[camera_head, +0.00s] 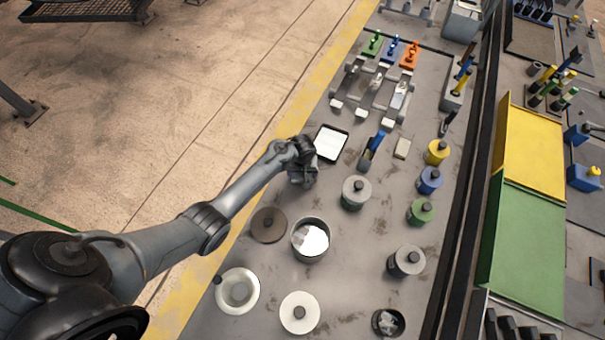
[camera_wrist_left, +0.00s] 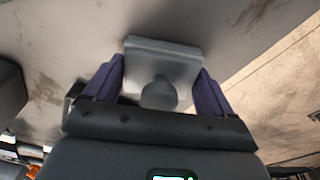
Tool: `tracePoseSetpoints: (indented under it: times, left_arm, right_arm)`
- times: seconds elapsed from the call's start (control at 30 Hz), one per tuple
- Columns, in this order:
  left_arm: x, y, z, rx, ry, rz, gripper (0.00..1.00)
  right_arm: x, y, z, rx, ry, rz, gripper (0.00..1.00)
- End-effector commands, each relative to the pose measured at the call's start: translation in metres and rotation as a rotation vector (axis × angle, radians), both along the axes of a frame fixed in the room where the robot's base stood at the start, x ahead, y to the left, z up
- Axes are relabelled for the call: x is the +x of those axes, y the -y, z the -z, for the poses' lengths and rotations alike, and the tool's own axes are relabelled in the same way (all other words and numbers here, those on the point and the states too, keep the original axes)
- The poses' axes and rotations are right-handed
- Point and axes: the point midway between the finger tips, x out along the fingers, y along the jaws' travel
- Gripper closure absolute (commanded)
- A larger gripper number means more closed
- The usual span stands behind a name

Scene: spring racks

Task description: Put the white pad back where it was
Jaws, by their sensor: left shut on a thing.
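My left gripper (camera_head: 303,178) is low over the near-left side of the grey table, just below a black-rimmed white panel. In the left wrist view, the two purple fingers of this gripper (camera_wrist_left: 158,78) are shut on the white pad (camera_wrist_left: 165,55), a pale square plate with a round knob. The pad lies between the fingers; I cannot tell whether it touches the table. In the head view the gripper hides it. Green (camera_head: 373,44), blue (camera_head: 391,50) and orange (camera_head: 409,55) pads with knobs stand in a row at the far end. My right gripper is not in view.
The black-rimmed white panel (camera_head: 331,142) lies beside the gripper. A metal rack (camera_head: 377,85) stands beyond it. A small beige block (camera_head: 402,148) lies to the right.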

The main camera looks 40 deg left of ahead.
Motion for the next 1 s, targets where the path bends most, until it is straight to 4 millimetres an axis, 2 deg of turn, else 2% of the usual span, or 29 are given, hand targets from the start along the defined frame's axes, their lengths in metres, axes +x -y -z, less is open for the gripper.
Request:
tracePoseSetpoints:
  times: [0.1, 0.53, 0.57, 0.63, 1.0]
  left_arm:
    - [0.0005, -0.0007, 0.0082, 0.001, 0.002, -0.002, 0.4]
    - [0.0, -0.0003, 0.0131, 0.0, 0.0, -0.001, 0.4]
    - [0.0, -0.0004, 0.0126, 0.0, 0.0, -0.001, 0.13]
    - [-0.0001, -0.0004, 0.0123, 0.0, 0.0, -0.001, 0.02]
    - [0.0002, 0.0, 0.0058, 0.0, 0.002, -0.001, 0.0]
  right_arm:
    - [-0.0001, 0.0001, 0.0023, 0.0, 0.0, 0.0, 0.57]
    - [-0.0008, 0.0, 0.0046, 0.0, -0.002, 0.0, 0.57]
    - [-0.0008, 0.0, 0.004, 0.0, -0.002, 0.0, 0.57]
    - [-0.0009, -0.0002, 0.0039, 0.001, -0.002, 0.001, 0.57]
    - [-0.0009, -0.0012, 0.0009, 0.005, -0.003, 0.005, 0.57]
